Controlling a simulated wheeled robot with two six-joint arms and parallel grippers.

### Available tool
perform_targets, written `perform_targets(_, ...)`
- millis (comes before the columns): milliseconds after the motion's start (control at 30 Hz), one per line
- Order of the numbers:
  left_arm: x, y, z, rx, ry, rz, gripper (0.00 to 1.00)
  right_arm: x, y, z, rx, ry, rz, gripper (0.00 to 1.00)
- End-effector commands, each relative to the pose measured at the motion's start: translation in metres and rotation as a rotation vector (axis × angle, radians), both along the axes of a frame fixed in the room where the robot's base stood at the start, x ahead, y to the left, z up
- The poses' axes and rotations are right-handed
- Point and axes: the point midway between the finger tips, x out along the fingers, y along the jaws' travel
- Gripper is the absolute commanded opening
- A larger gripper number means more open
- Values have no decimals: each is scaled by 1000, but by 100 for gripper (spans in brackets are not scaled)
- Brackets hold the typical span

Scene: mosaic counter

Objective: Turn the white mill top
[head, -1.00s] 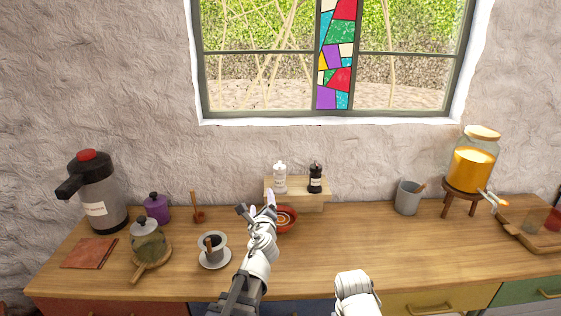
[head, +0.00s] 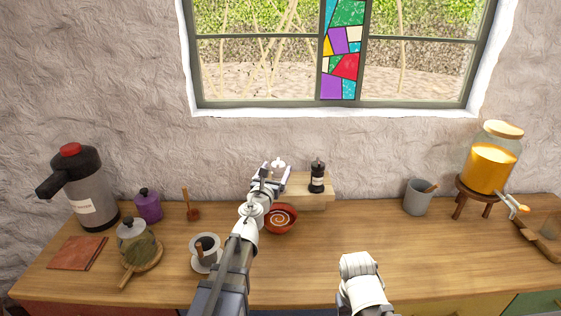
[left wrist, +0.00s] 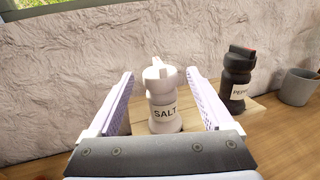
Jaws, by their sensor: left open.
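The white mill (left wrist: 164,105), labelled SALT, stands upright on a small wooden riser (head: 318,201) against the wall. Its winged white top (left wrist: 160,72) shows between the two fingers in the left wrist view; in the head view the top (head: 279,163) peeks out beyond my gripper, which hides most of the body. My left gripper (head: 271,171) is open, its fingers to either side of the mill and apart from it. The black mill (head: 317,177), labelled PEPPER, stands to the right on the same riser. Part of my right arm shows at the bottom, but its gripper cannot be made out.
A red bowl (head: 281,219) sits just in front of the riser, close to my left arm. A grey cup (head: 418,197) stands to the right. The counter's middle right is clear.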

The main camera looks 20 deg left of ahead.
Motion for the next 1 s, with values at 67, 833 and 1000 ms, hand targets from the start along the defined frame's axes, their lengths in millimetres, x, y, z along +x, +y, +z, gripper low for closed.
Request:
perform_targets(67,16,0,0,-1,0,0,85,0,0,0,0,0,0,50)
perform_targets(833,57,0,0,-2,0,0,65,0,0,0,0,0,0,50)
perform_targets(1000,57,0,0,-2,0,0,46,0,0,0,0,0,0,50)
